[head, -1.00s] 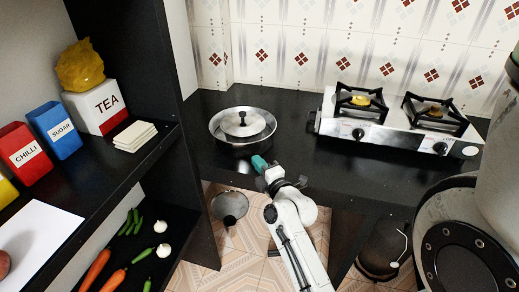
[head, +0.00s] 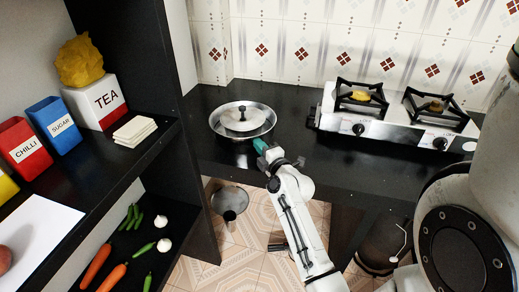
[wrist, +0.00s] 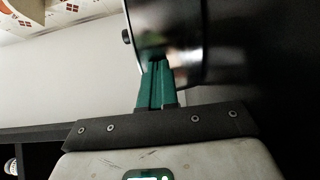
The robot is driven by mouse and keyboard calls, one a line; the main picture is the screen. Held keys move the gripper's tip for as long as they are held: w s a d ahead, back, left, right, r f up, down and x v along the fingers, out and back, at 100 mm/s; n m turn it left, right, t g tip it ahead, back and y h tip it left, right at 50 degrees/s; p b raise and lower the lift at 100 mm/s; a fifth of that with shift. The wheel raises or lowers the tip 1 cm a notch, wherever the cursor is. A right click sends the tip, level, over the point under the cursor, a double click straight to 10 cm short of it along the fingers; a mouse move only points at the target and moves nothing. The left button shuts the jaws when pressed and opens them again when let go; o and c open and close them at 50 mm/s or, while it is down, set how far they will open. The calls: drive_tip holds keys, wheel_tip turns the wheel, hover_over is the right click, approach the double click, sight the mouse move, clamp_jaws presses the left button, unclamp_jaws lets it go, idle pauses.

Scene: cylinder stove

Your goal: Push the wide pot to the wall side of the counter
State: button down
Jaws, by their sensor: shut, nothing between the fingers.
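The wide pot (head: 217,121) is a shiny metal pan on the black counter (head: 300,160), with a metal lid and a dark knob on it. It sits left of the stove, with some bare counter between it and the tiled wall. My gripper (head: 260,146) is at the pot's near right side, its green fingers shut and empty. In the wrist view the shut fingers (wrist: 156,88) reach the pot's shiny side wall (wrist: 180,40). They look to be touching it or very close; the exact contact is hard to tell.
A two-burner stove (head: 385,133) stands on the counter to the right. A dark shelf with a TEA box (head: 105,103), a SUGAR box (head: 57,128) and a CHILLI box (head: 24,146) is at the left. The tiled wall (head: 290,55) runs behind. A metal pan (head: 230,200) shows below the counter.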

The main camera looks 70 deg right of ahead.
sight(272, 130)
drive_tip(key=d+b, duration=0.4)
drive_tip(key=b, duration=0.1)
drive_tip(key=d+b, duration=0.4)
drive_tip(key=b, duration=0.1)
drive_tip(key=w+d+b, duration=0.1)
drive_tip(key=d+b, duration=0.3)
drive_tip(key=b, duration=0.1)
drive_tip(key=shift+d+f, duration=0.15)
drive_tip(key=shift+f, duration=0.2)
drive_tip(key=shift+r+p, duration=0.3)
drive_tip(key=shift+p, duration=0.2)
